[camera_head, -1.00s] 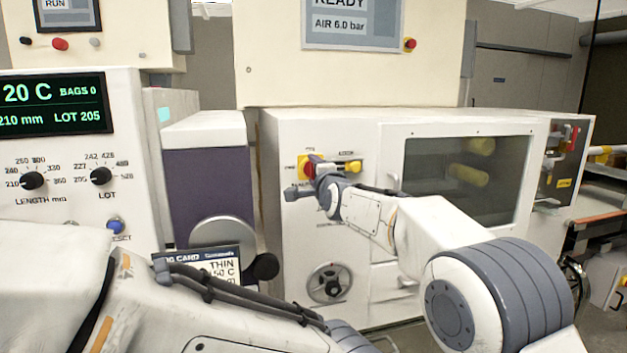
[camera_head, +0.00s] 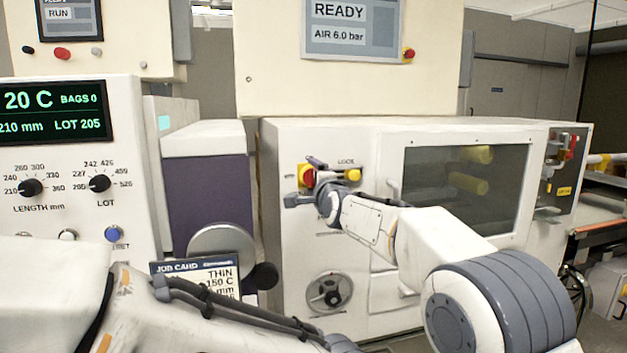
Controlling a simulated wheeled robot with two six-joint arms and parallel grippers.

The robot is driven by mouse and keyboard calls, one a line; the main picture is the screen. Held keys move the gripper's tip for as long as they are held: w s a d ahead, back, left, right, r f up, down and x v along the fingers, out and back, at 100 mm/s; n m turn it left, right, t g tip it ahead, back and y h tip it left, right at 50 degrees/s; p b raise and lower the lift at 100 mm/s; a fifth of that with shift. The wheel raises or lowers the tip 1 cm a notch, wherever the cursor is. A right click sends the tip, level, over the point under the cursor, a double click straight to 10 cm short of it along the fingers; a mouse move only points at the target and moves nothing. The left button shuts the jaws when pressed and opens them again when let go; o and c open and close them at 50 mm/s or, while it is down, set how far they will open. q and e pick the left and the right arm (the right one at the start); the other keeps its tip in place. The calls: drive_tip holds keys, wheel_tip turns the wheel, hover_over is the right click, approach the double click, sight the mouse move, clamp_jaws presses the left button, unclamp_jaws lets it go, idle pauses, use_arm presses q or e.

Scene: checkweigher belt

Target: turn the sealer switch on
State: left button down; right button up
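The sealer switch, a red knob on a yellow plate (camera_head: 307,176), is on the white cabinet front in the middle of the head view. My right gripper (camera_head: 304,182) is in front of it, with one grey finger above and one below left. The fingers are apart, with the red knob showing between them. I cannot tell whether they touch it. The gripper partly hides the switch, and its position marks cannot be read. My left arm crosses the lower left; its gripper is not in view.
A yellow knob (camera_head: 353,175) sits just right of the switch. A purple-sided unit (camera_head: 205,200) and a control panel (camera_head: 75,215) stand to the left. The upper display (camera_head: 350,25) reads READY.

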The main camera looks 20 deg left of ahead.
drive_tip(key=shift+s, duration=0.1)
drive_tip(key=shift+s+d+b, duration=0.15)
drive_tip(key=shift+s+b, duration=0.05)
drive_tip(key=shift+b, duration=0.1)
drive_tip(key=b+v, duration=0.4)
drive_tip(key=v, duration=0.6)
drive_tip(key=shift+w, duration=0.1)
